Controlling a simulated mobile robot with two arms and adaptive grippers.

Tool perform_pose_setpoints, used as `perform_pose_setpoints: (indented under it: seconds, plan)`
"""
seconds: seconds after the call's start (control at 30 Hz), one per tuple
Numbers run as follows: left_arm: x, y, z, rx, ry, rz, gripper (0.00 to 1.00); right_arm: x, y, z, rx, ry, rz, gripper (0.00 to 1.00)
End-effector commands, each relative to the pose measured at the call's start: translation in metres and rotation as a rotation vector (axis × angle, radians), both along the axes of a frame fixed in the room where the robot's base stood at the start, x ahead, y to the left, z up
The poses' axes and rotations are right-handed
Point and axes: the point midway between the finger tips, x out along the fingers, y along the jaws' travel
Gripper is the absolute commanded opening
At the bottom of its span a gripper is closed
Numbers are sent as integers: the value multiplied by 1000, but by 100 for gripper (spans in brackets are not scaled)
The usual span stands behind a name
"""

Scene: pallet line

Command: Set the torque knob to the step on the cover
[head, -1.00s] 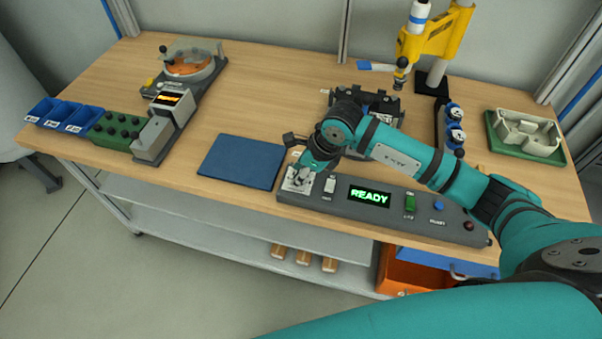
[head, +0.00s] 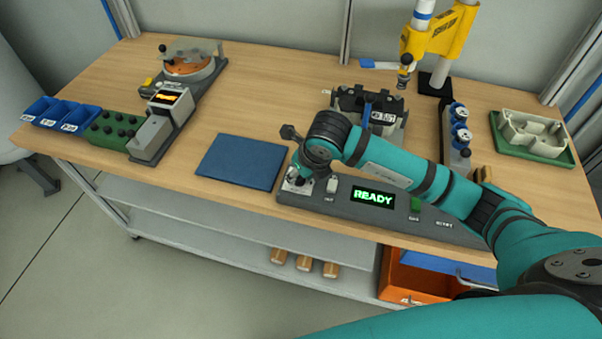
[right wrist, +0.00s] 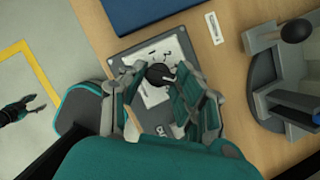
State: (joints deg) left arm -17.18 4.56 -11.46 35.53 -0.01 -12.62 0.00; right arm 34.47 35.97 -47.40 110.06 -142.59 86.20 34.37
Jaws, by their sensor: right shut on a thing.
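The torque knob (right wrist: 160,74) is small and dark with a pointer and sits on a white dial plate (right wrist: 152,96) at the left end of the grey console (head: 325,199). My right gripper (right wrist: 162,84) has its fingers around the knob and is shut on it. In the head view my right gripper (head: 299,178) partly hides the dial. The dial's marks are too small to read. A dark fixture (head: 350,98) behind the arm carries a white label (head: 383,117), which I cannot read. My left gripper (right wrist: 38,104) appears open and empty over the floor in the right wrist view.
The console display (head: 373,197) reads READY. A white switch (head: 332,184) stands close beside the gripper. A blue mat (head: 240,162) lies left of the console.

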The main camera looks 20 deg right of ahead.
Motion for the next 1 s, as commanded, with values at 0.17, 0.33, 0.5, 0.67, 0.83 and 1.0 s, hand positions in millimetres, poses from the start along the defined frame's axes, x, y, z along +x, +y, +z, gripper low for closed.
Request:
perform_pose_setpoints:
  seconds: [0.17,0.33,0.5,0.67,0.83,1.0]
  plan:
    - [0,0,0,0,0,0,51,1,0,1,0,-2,-8,0]
    - [0,0,0,0,0,0,51,1,0,1,0,-2,-8,0]
    - [0,0,0,0,0,0,51,1,0,1,-1,-2,-7,42]
    - [0,0,0,0,0,0,51,0,0,1,0,-1,-7,54]
    - [-1,2,0,2,1,0,51,0,0,1,-1,0,-6,54]
    - [-1,2,0,2,2,0,51,-3,-1,12,1,-3,-4,54]
